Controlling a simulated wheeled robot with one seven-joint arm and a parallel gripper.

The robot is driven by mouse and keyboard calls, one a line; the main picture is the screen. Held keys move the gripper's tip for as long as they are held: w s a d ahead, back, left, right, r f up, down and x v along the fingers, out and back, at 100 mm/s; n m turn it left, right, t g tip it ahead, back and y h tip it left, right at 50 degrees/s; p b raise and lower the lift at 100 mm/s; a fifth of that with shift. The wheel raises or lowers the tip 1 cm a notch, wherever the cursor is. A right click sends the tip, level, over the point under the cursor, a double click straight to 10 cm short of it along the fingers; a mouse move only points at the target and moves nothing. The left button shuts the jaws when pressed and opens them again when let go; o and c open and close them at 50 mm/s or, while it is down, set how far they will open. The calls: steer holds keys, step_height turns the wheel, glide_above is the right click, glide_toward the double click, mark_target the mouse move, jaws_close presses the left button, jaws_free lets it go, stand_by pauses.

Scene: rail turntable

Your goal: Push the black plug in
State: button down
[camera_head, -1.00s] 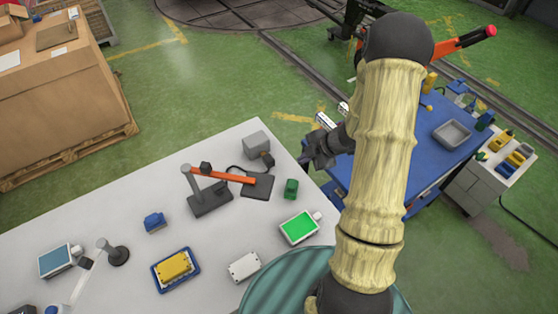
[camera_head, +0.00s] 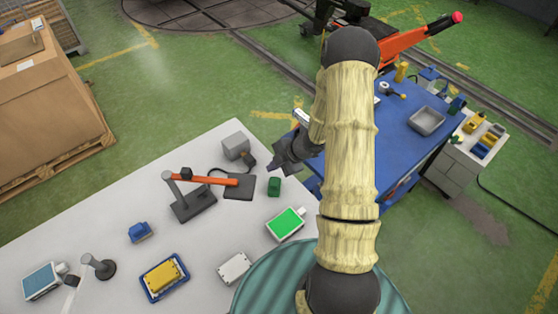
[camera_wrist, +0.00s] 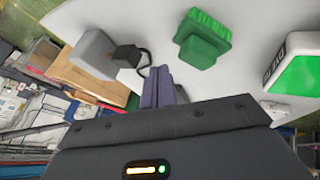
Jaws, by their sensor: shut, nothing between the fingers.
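The black plug (camera_head: 249,160) is at the right side of the grey box (camera_head: 236,145) on the light table. In the wrist view the black plug (camera_wrist: 126,56) is against the side of the grey box (camera_wrist: 88,54), and a black cable runs from it. I cannot tell how deep it sits. My gripper (camera_head: 271,170) is over the table's edge, to the right of the plug and apart from it. In the wrist view its purple-grey fingers (camera_wrist: 162,78) are together and empty, close to the cable.
A green-screened device (camera_head: 285,223) is nearer. A blue table (camera_head: 400,135) stands on the right.

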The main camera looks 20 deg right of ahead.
mark_target(252, 167)
steer(key=x, duration=0.4)
steer(key=shift+a+p, duration=0.1)
steer(key=shift+p, duration=0.3)
steer(key=shift+w+a+r+p, duration=0.1)
steer(key=shift+w+r+p, duration=0.05)
steer(key=shift+w+p, duration=0.4)
steer(key=shift+w+a+r+p, duration=0.15)
steer(key=shift+w+p, duration=0.15)
steer(key=shift+w, duration=0.35)
steer(key=shift+w+a+f+p, duration=0.2)
steer(key=shift+w+a+p, duration=0.1)
steer(key=shift+w, duration=0.35)
steer(key=shift+w, duration=0.1)
